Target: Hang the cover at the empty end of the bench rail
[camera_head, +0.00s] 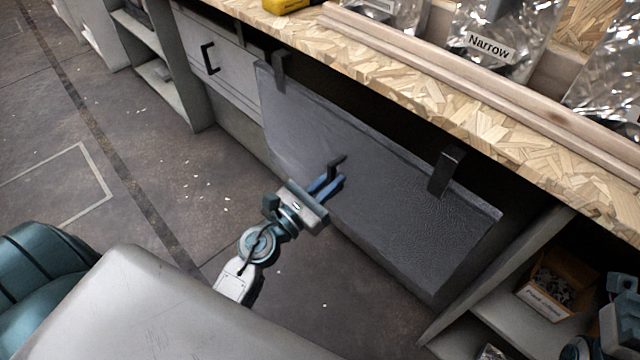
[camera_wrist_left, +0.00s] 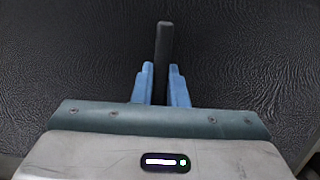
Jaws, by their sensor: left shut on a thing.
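The cover (camera_head: 400,215) is a large dark grey, leather-grained panel with two black hooks on its top edge, a left hook (camera_head: 280,72) and a right hook (camera_head: 447,172). It hangs tilted in front of the bench's open underside. My left gripper (camera_head: 331,180) is shut on the black handle at the middle of the cover's face. The left wrist view shows the blue fingers (camera_wrist_left: 160,85) on both sides of the handle (camera_wrist_left: 163,45). The rail is not clearly visible under the bench top, so I cannot tell whether the hooks rest on it.
The chipboard bench top (camera_head: 420,95) overhangs the cover, with a wooden strip (camera_head: 470,80) and a bag labelled Narrow (camera_head: 490,47) on it. Drawers (camera_head: 225,68) stand left of the cover. A shelf with a small box (camera_head: 548,290) stands at right. The floor at left is clear.

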